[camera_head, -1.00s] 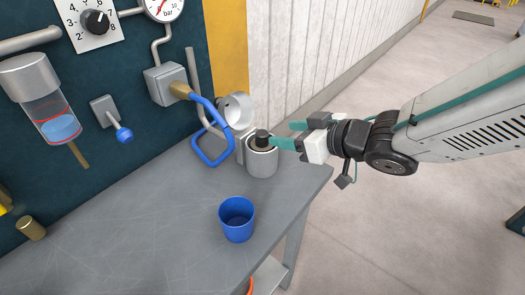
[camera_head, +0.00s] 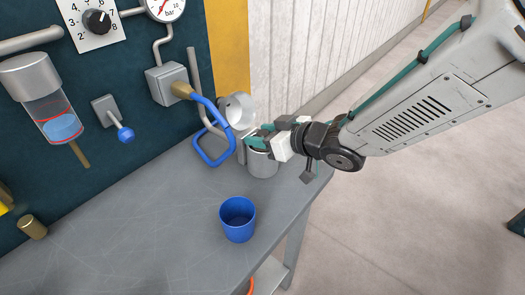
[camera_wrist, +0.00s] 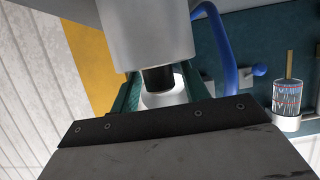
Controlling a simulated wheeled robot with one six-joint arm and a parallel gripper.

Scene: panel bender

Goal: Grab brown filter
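A grey metal cylindrical holder (camera_head: 264,164) stands at the bench's right end. The brown filter itself cannot be made out now; in the head view my gripper covers the holder's top. In the wrist view the upside-down holder (camera_wrist: 150,35) fills the top middle, with a black knob (camera_wrist: 158,78) sticking out of it. My gripper (camera_head: 258,137) is at the holder's top. In the wrist view its two teal fingers (camera_wrist: 160,84) are apart, one on each side of the knob. I see no clear grip on the knob.
A blue cup (camera_head: 238,218) stands on the grey bench (camera_head: 130,240) in front of the holder. A blue looped handle (camera_head: 213,148) and a round open metal housing (camera_head: 238,108) are close to the left of my gripper. The bench's left middle is clear.

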